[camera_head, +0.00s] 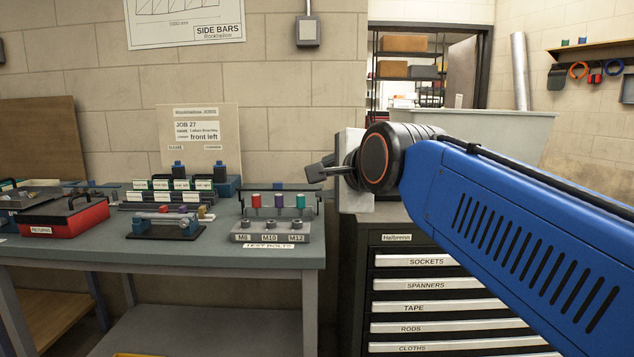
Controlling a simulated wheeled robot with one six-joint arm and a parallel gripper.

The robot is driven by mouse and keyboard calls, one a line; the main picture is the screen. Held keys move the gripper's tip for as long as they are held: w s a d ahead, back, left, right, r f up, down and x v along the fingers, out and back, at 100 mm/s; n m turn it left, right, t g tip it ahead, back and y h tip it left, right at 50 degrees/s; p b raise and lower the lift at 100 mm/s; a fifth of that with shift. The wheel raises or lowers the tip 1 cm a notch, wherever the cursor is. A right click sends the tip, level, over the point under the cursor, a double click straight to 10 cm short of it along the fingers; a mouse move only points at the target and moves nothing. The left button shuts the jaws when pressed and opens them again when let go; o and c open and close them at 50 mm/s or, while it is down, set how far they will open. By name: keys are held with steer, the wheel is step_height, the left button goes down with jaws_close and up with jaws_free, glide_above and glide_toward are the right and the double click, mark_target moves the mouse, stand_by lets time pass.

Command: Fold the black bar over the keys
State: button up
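Three keys with red (256,201), purple (279,201) and teal (301,201) tops stand in a row on the workbench. They are just behind a grey block (270,232) marked M8, M10 and M12. A thin black bar (268,190) runs level behind or above their tops, with a side arm coming down at each end. I cannot tell its exact depth against the keys. My gripper (312,172) is in the air above and right of the bar's right end, apart from it in the picture. Its dark fingers point left, seen side-on, and their gap is unclear.
A drawer cabinet (400,238) stands right of the bench, below my arm. The bench front is mostly bare.

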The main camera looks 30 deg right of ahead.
steer(key=shift+v, duration=1.8)
steer(key=s+a+f+n+g+y, duration=0.1)
steer(key=s+a+f+n+g, duration=0.1)
steer(key=f+n, duration=0.5)
steer(key=s+a+f+n+g+y, duration=0.1)
steer(key=s+f+n+g, duration=0.3)
steer(key=f, duration=1.1)
steer(key=s+a+f+n+g+y, duration=0.1)
steer(key=s+a+f+n+g, duration=0.2)
steer(key=f+n, duration=0.8)
steer(key=shift+a+f, duration=0.4)
steer(key=shift+a, duration=0.1)
